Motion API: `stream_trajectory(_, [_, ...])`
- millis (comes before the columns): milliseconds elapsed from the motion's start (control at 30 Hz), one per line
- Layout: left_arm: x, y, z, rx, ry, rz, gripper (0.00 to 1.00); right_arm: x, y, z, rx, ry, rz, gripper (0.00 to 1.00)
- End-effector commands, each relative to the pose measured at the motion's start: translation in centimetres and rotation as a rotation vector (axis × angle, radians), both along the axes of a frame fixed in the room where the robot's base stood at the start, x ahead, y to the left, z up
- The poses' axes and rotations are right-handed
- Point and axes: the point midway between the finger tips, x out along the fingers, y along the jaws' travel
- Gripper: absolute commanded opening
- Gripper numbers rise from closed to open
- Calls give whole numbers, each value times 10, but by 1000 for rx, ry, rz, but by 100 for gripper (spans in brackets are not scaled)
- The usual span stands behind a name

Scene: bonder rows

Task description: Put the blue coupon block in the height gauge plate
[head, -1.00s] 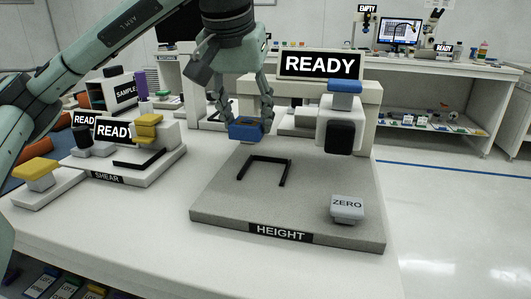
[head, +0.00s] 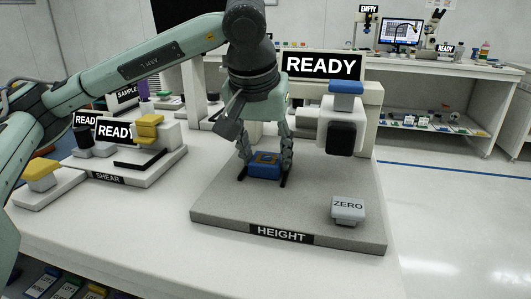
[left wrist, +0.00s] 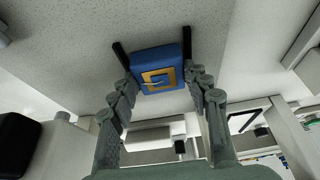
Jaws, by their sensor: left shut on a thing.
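The blue coupon block (head: 264,170) has a gold square pattern on its top. My left gripper (head: 265,163) is shut on it, with a finger on each side. The block is within the black U-shaped bracket of the grey height gauge plate (head: 225,210); I cannot tell whether it rests on the plate or is just above it. In the left wrist view the block (left wrist: 157,69) is between the fingertips (left wrist: 165,82), with black bracket bars on both sides. My right gripper is not in view.
The gauge head (head: 341,135) stands right of the block, under the READY sign (head: 321,66). A ZERO button (head: 348,210) is at the plate's front right. The SHEAR station (head: 130,165) is at the left.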

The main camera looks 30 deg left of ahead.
Motion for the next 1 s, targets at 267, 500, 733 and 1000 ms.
stream_trajectory(267, [0,0,-1,0,0,0,68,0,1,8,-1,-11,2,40])
stream_trajectory(500, [0,0,0,0,0,0,68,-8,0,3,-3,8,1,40])
stream_trajectory(733, [-6,-2,21,-2,-5,-1,68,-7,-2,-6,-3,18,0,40])
stream_trajectory(1000, [-29,-8,77,0,-5,-2,68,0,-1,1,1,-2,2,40])
